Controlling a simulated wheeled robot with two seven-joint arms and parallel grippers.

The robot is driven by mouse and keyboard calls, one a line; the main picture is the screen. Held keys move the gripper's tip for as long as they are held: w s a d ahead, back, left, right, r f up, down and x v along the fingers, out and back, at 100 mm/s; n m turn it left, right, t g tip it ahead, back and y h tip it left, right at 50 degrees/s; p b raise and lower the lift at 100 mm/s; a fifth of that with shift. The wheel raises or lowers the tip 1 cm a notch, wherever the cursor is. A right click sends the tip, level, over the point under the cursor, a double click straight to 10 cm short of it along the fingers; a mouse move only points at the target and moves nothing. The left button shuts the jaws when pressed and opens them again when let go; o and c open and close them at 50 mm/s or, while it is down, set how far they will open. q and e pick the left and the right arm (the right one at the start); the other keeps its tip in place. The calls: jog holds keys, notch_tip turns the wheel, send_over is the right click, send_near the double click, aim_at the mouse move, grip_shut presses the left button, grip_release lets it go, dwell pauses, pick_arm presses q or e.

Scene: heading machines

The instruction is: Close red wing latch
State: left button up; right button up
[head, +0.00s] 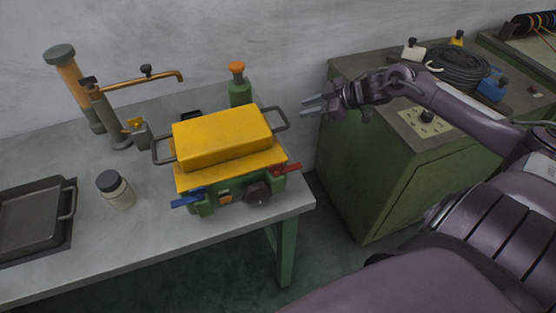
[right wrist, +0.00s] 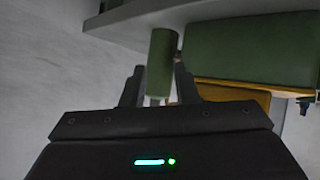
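The red wing latch (head: 287,168) sticks out at the right front corner of the green machine (head: 204,207), under its yellow cover (head: 222,136). A blue wing latch (head: 187,199) sits at the left front. My right gripper (head: 313,105) is in the air, up and right of the machine and apart from the red latch. Its two fingers are spread with nothing between them. In the right wrist view, my right gripper (right wrist: 160,88) shows its fingers apart, with a green cylinder (right wrist: 161,60) beyond them. The red latch cannot be made out there. My left gripper is out of view.
A green bottle with an orange cap (head: 239,90) stands behind the machine. A jar (head: 115,190), a dark tray (head: 30,215) and a brass tap (head: 140,82) are on the grey table. A green cabinet (head: 370,175) stands to the right, beyond a gap.

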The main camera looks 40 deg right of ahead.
jog(key=s+a+r+n+g+y+b, duration=0.1)
jog(key=s+a+r+n+g, duration=0.2)
jog(key=a+r, duration=0.55)
jog(key=n+g+h+b, duration=0.2)
jog(key=n+g+h, duration=0.1)
jog(key=g, duration=0.2)
send_near(277, 165)
jog(key=f, duration=0.1)
jog(key=x, duration=0.4)
jog(key=p+x, duration=0.1)
jog(key=x, duration=0.2)
jog(key=shift+w+a+f, duration=0.25)
jog(key=shift+w+f, duration=0.05)
jog(key=shift+c, duration=0.5)
jog(key=c, duration=0.5)
jog(key=shift+s, duration=0.15)
